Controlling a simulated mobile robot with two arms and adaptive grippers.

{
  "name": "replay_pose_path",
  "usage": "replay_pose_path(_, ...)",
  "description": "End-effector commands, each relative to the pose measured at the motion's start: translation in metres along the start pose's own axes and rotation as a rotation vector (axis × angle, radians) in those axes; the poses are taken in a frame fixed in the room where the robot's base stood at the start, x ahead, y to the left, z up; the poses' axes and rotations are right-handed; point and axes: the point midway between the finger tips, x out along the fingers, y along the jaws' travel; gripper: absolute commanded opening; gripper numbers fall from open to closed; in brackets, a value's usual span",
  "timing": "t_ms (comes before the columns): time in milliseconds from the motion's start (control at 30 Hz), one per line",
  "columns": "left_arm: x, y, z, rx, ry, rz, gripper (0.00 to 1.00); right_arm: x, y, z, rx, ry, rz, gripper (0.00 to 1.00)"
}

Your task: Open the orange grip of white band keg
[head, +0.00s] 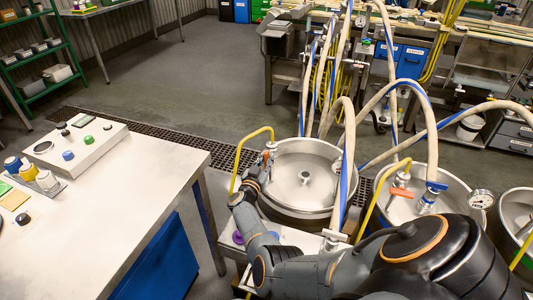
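I cannot make out a white band on any keg. My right arm comes in from the lower right and bends up along this keg's left side. The gripper is at the left rim, by a small fitting with an orange part (271,146) and a yellow hose. Its fingers are too small and covered to tell if they grip it. My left gripper is out of view.
White hoses with blue stripes (349,150) hang over the kegs, close to my arm. A pressure gauge (481,199) is at the right. A white table (120,220) with caps and a panel stands at left. The floor (190,75) behind is clear.

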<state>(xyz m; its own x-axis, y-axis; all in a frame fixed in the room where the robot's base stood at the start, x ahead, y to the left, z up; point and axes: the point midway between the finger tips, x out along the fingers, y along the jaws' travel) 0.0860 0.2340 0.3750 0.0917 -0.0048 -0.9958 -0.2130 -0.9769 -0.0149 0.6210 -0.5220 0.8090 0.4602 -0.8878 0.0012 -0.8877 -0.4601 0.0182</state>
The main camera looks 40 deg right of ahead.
Motion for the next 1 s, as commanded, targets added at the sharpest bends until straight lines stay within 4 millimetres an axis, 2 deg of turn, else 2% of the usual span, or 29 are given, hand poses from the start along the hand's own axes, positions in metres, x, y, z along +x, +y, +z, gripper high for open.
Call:
replay_pose_path(33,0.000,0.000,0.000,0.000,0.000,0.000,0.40,0.000,0.000,-0.001,0.001,0.001,0.000,0.29)
replay_pose_path(67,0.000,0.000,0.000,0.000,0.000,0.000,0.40,0.000,0.000,0.000,0.001,0.001,0.000,0.35)
replay_pose_path(367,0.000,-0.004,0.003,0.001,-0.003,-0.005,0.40,0.000,0.000,0.000,0.003,-0.001,0.000,0.35)
replay_pose_path(500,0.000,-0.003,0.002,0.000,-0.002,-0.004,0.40,-0.001,-0.001,-0.006,0.007,-0.001,0.000,0.35)
replay_pose_path(667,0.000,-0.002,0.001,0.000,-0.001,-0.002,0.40,-0.001,0.000,-0.024,0.008,0.000,0.002,0.35)
replay_pose_path(1000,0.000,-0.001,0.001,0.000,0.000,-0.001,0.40,0.000,0.001,-0.080,0.007,0.000,0.002,0.35)
